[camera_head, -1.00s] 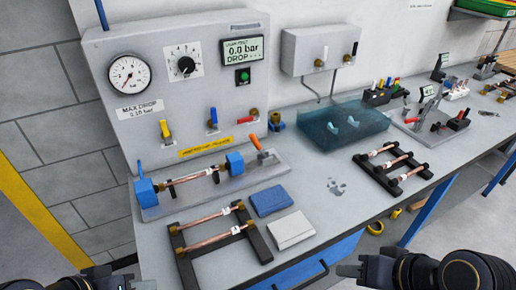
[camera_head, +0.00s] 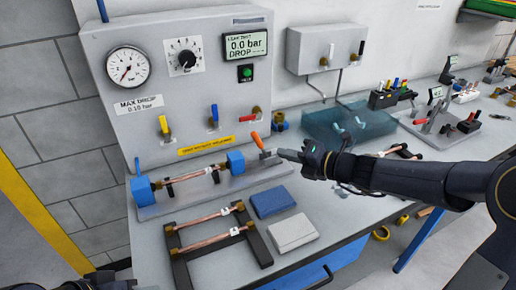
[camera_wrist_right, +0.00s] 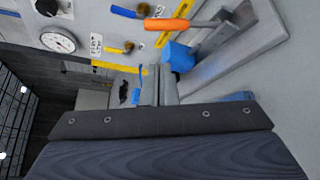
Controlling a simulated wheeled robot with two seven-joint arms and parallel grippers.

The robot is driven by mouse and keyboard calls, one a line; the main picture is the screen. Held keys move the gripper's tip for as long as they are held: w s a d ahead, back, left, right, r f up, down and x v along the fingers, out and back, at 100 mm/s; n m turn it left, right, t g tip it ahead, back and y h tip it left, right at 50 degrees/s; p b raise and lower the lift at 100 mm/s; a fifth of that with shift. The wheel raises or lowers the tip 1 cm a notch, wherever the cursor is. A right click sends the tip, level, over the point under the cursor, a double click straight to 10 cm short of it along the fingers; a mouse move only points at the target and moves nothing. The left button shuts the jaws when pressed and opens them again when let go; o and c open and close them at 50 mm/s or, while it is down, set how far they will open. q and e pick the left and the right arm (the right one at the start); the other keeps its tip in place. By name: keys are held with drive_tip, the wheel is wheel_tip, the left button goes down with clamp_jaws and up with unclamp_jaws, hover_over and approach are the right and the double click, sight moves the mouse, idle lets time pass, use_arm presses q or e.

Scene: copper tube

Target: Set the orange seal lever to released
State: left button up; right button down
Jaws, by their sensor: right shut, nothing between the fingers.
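The orange seal lever (camera_head: 257,139) stands at the right end of the test fixture (camera_head: 205,192). It leans up and to the left from its metal bracket. In the right wrist view the orange handle (camera_wrist_right: 182,24) lies above and right of my fingers. My right gripper (camera_head: 284,154) is shut and empty, just right of the lever, and looks apart from it. Its shut fingers also show in the right wrist view (camera_wrist_right: 156,88). My left gripper (camera_head: 105,282) is only partly seen at the bottom left edge, and its jaws cannot be made out.
A copper tube (camera_head: 195,175) sits between blue blocks on the fixture. The panel (camera_head: 120,120) with gauge and colored valves stands behind. My right forearm hides part of the right rack.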

sight(260, 145)
drive_tip(key=shift+w+f+m, duration=0.25)
drive_tip(key=shift+w+m, duration=0.2)
drive_tip(key=shift+m, duration=0.15)
use_arm(q)
drive_tip(key=shift+r, duration=0.1)
use_arm(e)
drive_tip(key=x, duration=1)
use_arm(q)
drive_tip(key=shift+r+p, duration=0.2)
drive_tip(key=shift+p, duration=0.1)
use_arm(e)
drive_tip(key=shift+w+d+r+t, duration=0.15)
drive_tip(key=shift+r+t, duration=0.05)
drive_tip(key=shift+t, duration=0.1)
